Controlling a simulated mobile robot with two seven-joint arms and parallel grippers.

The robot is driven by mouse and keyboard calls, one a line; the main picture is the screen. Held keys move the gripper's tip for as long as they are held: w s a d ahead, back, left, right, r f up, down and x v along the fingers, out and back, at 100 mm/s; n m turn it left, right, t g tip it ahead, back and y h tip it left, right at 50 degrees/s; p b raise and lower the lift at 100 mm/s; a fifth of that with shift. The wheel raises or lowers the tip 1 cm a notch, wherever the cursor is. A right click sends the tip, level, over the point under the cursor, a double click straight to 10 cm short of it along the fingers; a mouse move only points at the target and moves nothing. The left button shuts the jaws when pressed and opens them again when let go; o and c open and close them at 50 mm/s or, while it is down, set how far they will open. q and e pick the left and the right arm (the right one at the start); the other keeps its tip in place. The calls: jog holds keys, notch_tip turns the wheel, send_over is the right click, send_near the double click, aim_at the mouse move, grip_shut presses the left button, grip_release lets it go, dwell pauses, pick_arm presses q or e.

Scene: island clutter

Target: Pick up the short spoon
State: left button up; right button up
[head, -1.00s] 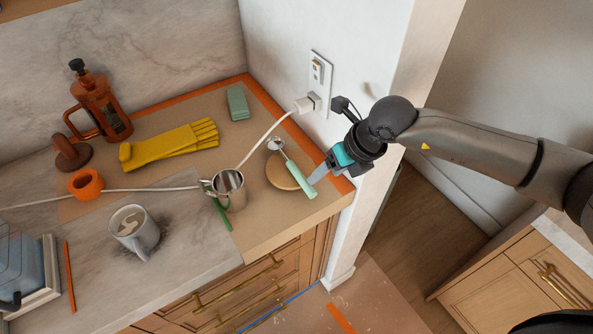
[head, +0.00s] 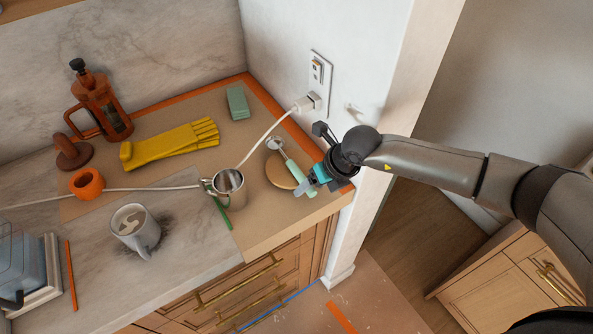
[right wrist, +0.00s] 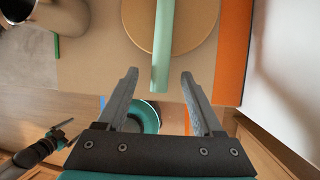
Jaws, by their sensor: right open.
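The short spoon, with a pale green handle (head: 299,178) and a round metal bowl, lies across a round wooden board on the counter. Its handle end points toward the counter's front right edge. My right gripper (head: 306,188) is open and empty, at the handle end. In the right wrist view, the handle (right wrist: 162,45) points down toward the gap between the two spread fingertips (right wrist: 159,78). It lies between them in the picture, and contact is not visible. A small dark shape at the lower left of that view seems to be my left gripper (right wrist: 62,131); its jaws are unclear.
The wooden board (head: 277,176) lies under the spoon. A metal mug (head: 232,194) stands left of it, with a green handle beside it. A white cord (head: 262,138) runs behind to the wall outlet. The wall (head: 372,75) rises close on the right.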

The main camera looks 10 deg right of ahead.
jog(key=shift+c, duration=0.2)
grip_shut()
jog(key=shift+r, duration=0.15)
dwell(0.4)
